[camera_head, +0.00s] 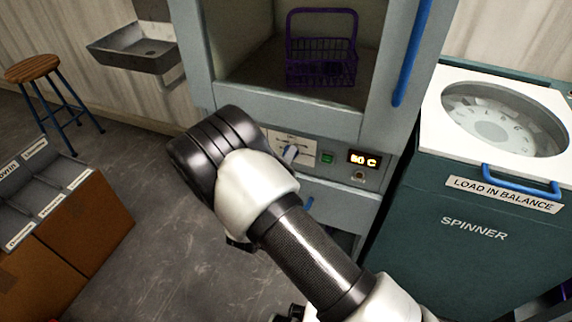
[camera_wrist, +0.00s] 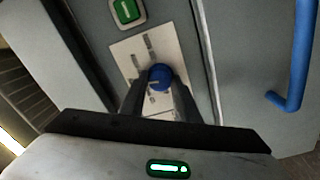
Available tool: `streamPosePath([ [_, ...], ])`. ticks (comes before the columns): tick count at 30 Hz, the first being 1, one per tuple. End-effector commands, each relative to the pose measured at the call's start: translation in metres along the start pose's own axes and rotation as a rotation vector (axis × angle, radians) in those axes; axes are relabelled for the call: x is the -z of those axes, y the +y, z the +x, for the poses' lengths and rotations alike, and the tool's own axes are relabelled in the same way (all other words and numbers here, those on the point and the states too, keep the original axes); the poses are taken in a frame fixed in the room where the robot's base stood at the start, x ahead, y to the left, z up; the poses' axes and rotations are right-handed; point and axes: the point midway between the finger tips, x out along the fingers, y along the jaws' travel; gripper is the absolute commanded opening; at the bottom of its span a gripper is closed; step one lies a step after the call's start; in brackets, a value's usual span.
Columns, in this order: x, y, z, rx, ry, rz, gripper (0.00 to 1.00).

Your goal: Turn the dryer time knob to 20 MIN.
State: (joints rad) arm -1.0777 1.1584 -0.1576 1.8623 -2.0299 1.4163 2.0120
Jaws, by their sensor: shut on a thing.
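The dryer time knob (camera_wrist: 160,71) is blue and round and sits on a pale dial plate (camera_wrist: 125,59) on the dryer's front. My gripper (camera_wrist: 159,90) is shut on the knob, with one dark finger on each side of it in the wrist view. The dial plate also shows in the head view (camera_head: 301,143), partly behind my arm. The markings on the plate are too small and blurred to read, so I cannot tell the knob's setting. My gripper is hidden behind my arm in the head view.
A green switch (camera_head: 327,158) and a lit display (camera_head: 363,159) sit right of the dial. A purple basket (camera_head: 322,62) is in the dryer chamber above. A blue handle (camera_head: 411,55) runs up the dryer's right side. The spinner (camera_head: 470,205) stands at right.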

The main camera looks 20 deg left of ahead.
Motion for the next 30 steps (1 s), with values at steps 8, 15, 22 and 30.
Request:
streamPosePath([
  [8,-0.0008,-0.0030,-0.0010,0.001,-0.005,0.185,0.07],
  [15,-0.0005,-0.0014,-0.0009,0.000,-0.008,0.269,0.07],
  [22,0.0003,-0.0003,-0.0010,0.000,-0.009,0.296,0.07],
  [30,0.0005,-0.0001,-0.0011,0.000,-0.009,0.297,0.07],
])
